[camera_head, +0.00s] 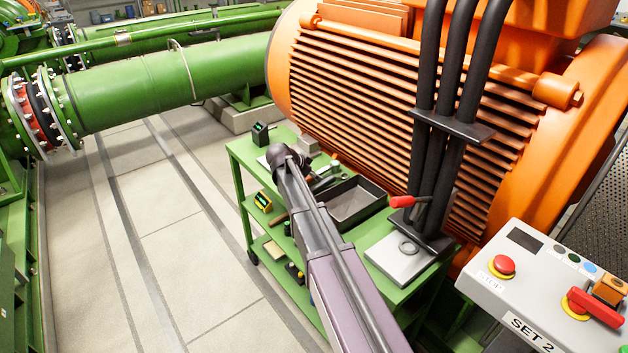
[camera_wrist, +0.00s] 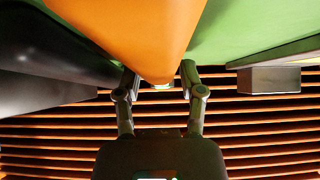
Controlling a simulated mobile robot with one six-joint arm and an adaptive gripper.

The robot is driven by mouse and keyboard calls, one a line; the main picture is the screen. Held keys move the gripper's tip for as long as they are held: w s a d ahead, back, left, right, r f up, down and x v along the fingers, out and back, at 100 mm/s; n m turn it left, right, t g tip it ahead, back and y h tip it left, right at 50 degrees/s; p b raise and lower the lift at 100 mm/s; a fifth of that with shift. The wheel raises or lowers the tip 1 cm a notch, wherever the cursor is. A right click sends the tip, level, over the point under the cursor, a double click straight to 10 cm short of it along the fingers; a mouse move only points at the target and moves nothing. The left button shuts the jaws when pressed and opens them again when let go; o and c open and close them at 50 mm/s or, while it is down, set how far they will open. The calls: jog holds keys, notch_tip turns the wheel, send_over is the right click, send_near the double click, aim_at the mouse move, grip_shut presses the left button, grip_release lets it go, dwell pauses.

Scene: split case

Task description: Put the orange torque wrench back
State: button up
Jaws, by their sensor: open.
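In the wrist view a smooth orange object (camera_wrist: 140,30) fills the top middle, very close to the camera. Its rounded, narrowing end reaches down between my fingertips; it may be the orange torque wrench, but too little shows to be sure. My gripper (camera_wrist: 160,78) is open, with one finger on each side of that end. I cannot tell whether either finger touches it. In the head view my arm reaches over the green cart (camera_head: 383,250), and my gripper is not clearly visible there. I cannot make out the whole wrench in that view.
On the cart are a dark open tray (camera_head: 355,203) and a grey plate (camera_head: 400,259) with a red-handled part (camera_head: 402,201) near it. A ribbed orange motor (camera_head: 350,100) stands close behind, with thick black cables (camera_head: 450,70). A control box (camera_head: 540,290) stands at right. Floor at left is clear.

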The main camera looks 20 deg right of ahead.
jog(key=shift+c, duration=0.2)
dwell(0.3)
grip_shut()
jog(key=shift+r, duration=0.15)
notch_tip(320, 180, up, 10)
jog(key=p, duration=1)
dwell(0.7)
